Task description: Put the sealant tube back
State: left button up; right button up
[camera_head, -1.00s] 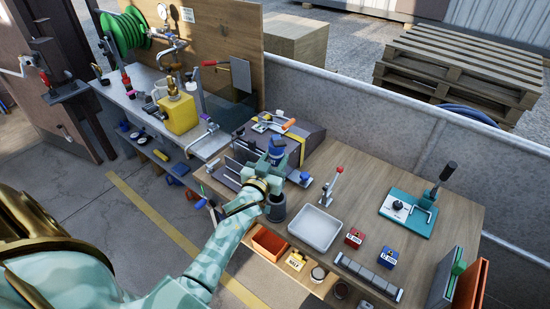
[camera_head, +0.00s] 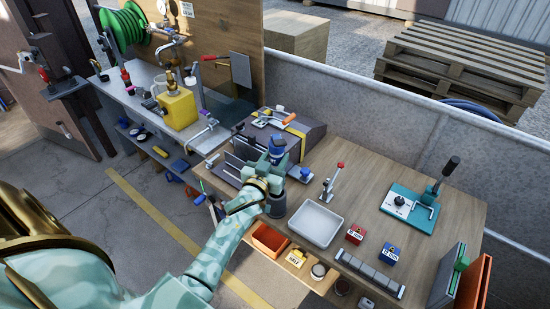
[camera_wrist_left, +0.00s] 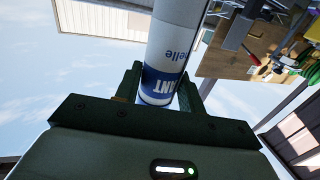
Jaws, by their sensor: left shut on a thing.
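The sealant tube (camera_wrist_left: 172,55) is a white cylinder with a blue lettered band. In the left wrist view it stands between the two dark green fingers of my left gripper (camera_wrist_left: 158,90), which is shut on it. In the head view the tube's blue end (camera_head: 277,141) shows above the gripper (camera_head: 276,158), over the back left part of the wooden bench. A dark grey round holder (camera_head: 276,204) stands at the bench's front edge, just below the gripper in the picture and partly hidden by my wrist. My right gripper is out of view.
A white tray (camera_head: 315,224), a red-handled lever (camera_head: 333,183), and red (camera_head: 355,234) and blue (camera_head: 388,257) boxes stand to the right. Bench space right of the lever is clear.

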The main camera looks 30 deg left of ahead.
pick_arm(q)
jog(key=shift+f+b, duration=1.95)
jog(key=shift+f, duration=0.6)
jog(key=shift+f+b, duration=1.7)
jog(key=shift+f, duration=0.4)
jog(key=o, duration=1.8)
jog(key=shift+o, duration=0.2)
jog(key=shift+s, duration=0.1)
